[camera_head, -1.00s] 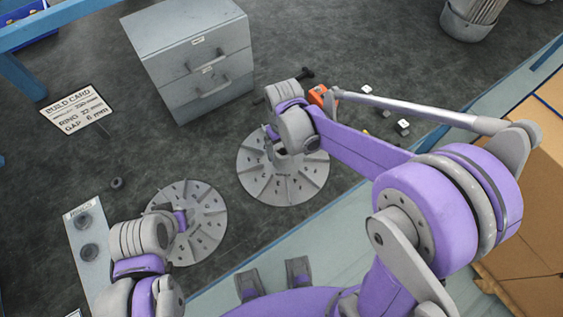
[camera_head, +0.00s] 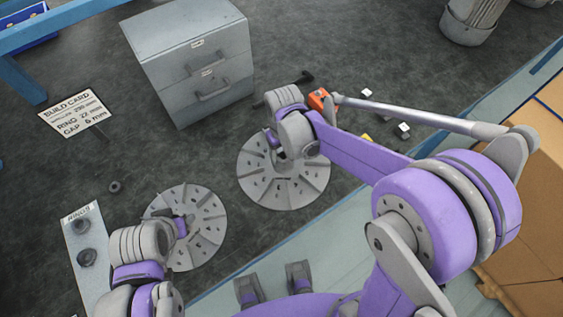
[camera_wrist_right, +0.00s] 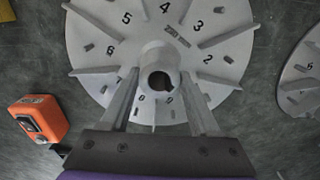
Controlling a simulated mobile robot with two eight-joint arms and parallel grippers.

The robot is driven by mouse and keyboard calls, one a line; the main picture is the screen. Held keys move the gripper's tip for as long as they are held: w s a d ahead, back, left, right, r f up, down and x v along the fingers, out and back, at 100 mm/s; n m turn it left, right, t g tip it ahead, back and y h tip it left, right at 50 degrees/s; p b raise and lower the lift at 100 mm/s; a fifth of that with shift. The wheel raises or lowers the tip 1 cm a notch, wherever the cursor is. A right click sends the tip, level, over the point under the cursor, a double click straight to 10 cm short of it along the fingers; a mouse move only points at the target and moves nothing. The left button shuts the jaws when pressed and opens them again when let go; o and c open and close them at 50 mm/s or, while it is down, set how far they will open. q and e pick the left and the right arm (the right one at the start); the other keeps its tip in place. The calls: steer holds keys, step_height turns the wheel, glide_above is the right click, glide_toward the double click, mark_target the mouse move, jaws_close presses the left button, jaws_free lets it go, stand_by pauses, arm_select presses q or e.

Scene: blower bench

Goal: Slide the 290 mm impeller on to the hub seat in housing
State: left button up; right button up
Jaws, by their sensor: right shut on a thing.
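A large grey bladed impeller disc (camera_head: 284,188) lies on the dark bench mat at mid picture. My right gripper (camera_head: 279,150) is over its middle. In the right wrist view its fingers (camera_wrist_right: 158,86) stand either side of the impeller's raised hub (camera_wrist_right: 158,58) and are shut on it. The numbered impeller face (camera_wrist_right: 95,35) lies behind. A smaller bladed disc (camera_head: 207,222) lies to the left. My left gripper (camera_head: 180,226) is over that disc; its fingers are too hidden to tell their state. I cannot make out the housing or its hub seat.
A grey drawer cabinet (camera_head: 190,60) stands behind. A build card (camera_head: 75,112) is at left, a plate with dark rings (camera_head: 88,275) at lower left. An orange device (camera_head: 318,98) and small blocks (camera_head: 404,129) lie beyond my right gripper. The mat between card and cabinet is clear.

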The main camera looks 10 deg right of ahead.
arm_select(q)
step_height(320, 180, up, 6)
steer(key=w+p, duration=0.2)
steer(key=p, duration=0.2)
arm_select(e)
step_height(320, 180, up, 8)
stand_by(0.6)
arm_select(q)
steer(key=shift+s+f, duration=0.1)
steer(key=shift+s, duration=0.05)
arm_select(e)
steer(key=shift+w, duration=0.1)
stand_by(1.0)
